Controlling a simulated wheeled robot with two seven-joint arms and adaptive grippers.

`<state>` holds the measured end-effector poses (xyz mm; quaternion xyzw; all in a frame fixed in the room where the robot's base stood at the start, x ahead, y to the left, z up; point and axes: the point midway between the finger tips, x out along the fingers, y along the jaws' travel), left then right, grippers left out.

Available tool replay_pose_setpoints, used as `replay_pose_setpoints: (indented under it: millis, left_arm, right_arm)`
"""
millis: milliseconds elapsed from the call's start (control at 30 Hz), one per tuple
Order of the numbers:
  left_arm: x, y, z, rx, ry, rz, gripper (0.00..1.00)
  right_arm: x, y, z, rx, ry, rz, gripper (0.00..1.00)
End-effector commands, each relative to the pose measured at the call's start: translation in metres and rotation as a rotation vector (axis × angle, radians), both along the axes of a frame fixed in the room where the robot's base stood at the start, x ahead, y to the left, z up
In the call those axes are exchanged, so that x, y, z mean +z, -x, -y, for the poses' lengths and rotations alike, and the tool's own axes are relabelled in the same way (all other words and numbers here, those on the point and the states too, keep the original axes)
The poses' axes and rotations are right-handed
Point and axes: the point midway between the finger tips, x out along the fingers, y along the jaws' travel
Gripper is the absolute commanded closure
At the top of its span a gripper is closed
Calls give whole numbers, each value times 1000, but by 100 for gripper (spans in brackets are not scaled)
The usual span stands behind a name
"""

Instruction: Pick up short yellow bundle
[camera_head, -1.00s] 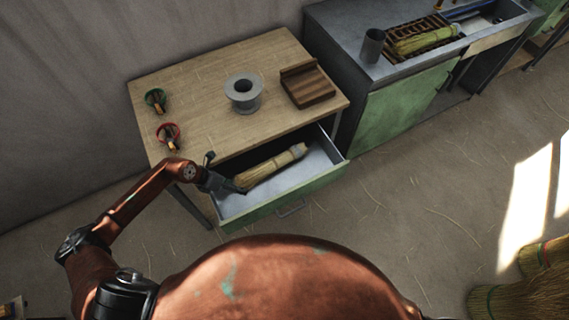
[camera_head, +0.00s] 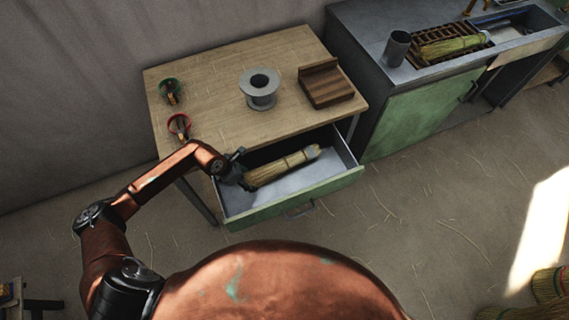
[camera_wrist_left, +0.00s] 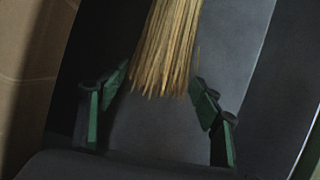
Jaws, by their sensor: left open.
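A short yellow bundle (camera_head: 281,168) of straw lies in the open drawer (camera_head: 262,213) of the wooden table, with a pale end at the right. In the left wrist view its loose straw ends (camera_wrist_left: 168,50) hang between and just ahead of the fingertips. My left gripper (camera_head: 238,173) is at the bundle's left end, inside the drawer's left part. In the left wrist view the gripper (camera_wrist_left: 158,88) is open, with a green-and-black finger on either side of the straw and not closed on it. My right gripper is not in view.
On the wooden table (camera_head: 215,95) are a grey spool (camera_head: 260,88), a brown wooden block (camera_head: 325,84), and a green (camera_head: 170,90) and a red ring-shaped item (camera_head: 179,126). A metal bench at right holds another yellow bundle (camera_head: 450,46) and a grey cup (camera_head: 397,47). Brooms (camera_head: 549,284) stand at lower right.

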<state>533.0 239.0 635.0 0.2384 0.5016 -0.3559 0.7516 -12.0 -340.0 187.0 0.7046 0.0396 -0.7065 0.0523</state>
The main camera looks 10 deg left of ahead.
Motion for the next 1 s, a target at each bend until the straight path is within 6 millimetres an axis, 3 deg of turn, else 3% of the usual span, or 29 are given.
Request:
replay_pose_setpoints:
  millis: [200,467,767,1000]
  left_arm:
    - [0,-25,31,1,3,1,40]
    - [0,-37,46,0,3,0,40]
    - [-1,-65,80,2,3,-1,40]
    - [-11,-67,82,2,0,-1,40]
  right_arm:
    - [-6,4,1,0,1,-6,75]
    - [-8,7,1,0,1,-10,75]
    - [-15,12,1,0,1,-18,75]
    - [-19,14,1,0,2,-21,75]
